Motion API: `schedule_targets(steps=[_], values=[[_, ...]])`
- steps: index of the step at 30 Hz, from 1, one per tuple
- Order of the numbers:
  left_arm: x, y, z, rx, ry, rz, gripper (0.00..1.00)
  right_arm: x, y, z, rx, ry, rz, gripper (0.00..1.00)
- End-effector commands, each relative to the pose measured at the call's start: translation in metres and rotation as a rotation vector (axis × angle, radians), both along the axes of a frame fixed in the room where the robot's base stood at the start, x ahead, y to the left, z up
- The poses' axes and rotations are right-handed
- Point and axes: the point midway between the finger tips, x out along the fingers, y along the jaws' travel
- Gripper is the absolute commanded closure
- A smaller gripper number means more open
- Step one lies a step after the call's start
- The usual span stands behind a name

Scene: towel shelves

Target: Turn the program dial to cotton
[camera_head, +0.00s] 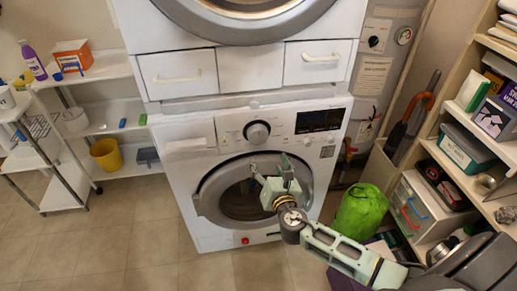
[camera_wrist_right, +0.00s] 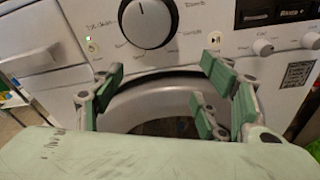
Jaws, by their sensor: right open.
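My left gripper is not in view.
A dark display (camera_head: 319,120) is right of the dial, and a drawer (camera_head: 188,136) is left of it. A second white machine (camera_head: 250,65) stands above. A green bag (camera_head: 363,212) and shelves (camera_head: 480,150) are at the right. A white rack (camera_head: 105,115) stands left; floor at left front is clear.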

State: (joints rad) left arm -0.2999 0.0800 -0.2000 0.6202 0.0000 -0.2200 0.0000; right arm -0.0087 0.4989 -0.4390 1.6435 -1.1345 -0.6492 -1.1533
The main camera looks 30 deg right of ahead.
Motion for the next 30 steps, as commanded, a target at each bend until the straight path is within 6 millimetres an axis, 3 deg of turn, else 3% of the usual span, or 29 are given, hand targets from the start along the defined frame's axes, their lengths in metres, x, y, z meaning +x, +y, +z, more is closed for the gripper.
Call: schedule_targets(steps=[3,6,19,30], values=[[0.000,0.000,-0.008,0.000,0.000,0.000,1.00,0.006,0.008,0.033,-0.120,-0.068,0.025,0.33],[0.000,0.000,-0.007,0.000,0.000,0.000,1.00,0.012,0.008,0.042,-0.150,-0.084,0.029,0.33],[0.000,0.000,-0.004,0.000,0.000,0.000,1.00,0.072,-0.005,0.042,-0.145,-0.082,0.027,0.33],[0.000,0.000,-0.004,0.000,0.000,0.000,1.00,0.082,-0.007,0.041,-0.143,-0.081,0.028,0.33]])
